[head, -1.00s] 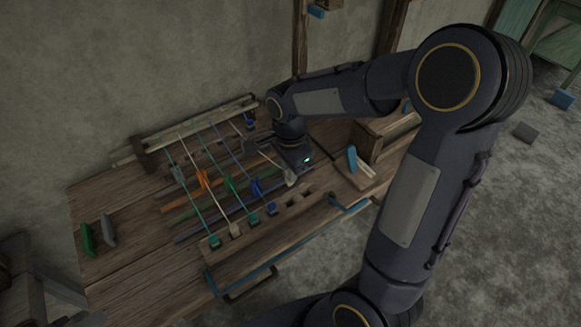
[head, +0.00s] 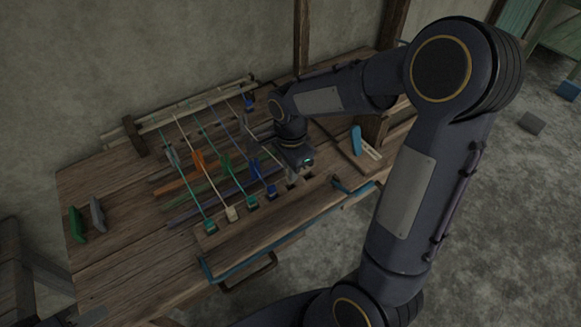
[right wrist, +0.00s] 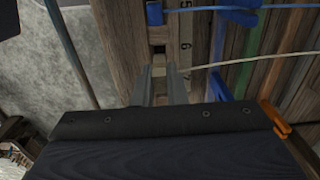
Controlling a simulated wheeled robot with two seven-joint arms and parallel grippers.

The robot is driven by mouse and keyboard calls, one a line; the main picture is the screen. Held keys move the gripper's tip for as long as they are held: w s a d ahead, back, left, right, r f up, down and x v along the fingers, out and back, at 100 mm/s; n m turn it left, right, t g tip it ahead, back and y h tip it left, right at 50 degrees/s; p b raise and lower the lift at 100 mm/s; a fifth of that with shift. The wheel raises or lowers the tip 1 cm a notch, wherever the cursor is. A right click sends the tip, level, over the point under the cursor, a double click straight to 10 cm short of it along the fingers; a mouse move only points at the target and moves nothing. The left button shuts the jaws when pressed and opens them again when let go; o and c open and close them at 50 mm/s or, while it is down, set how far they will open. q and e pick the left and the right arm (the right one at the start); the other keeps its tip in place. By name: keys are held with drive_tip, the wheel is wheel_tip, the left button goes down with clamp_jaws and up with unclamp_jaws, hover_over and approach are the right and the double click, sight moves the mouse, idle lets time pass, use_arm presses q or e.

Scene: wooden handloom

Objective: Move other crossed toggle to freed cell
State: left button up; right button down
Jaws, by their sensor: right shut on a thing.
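My right gripper (head: 293,180) is shut on a pale toggle (right wrist: 159,70) with a white cord, over the rail of cells (right wrist: 158,32). The toggle is between the fingertips, close to a dark open cell; I cannot tell whether it is seated. In the head view the fingers largely hide it. A blue toggle (head: 271,191) sits in the rail to its left and shows in the right wrist view (right wrist: 154,13). Further left are a green toggle (head: 252,203), a cream toggle (head: 232,214) and a teal toggle (head: 210,225). My left gripper is out of view.
Taut cords run from the back bar (head: 190,108) over coloured slats to the rail. An open cell (head: 308,177) lies right of my gripper. A green block (head: 76,225) and a grey block (head: 97,214) stand at the table's left. A blue piece (head: 357,140) stands at right.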

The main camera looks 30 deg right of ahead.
drive_tip(key=shift+f+b, duration=1.25)
drive_tip(key=shift+f, duration=0.45)
drive_tip(key=c, duration=1.4)
unclamp_jaws()
drive_tip(key=shift+r, duration=0.1)
drive_tip(key=shift+r+p, duration=0.45)
drive_tip(key=shift+r, duration=3.4)
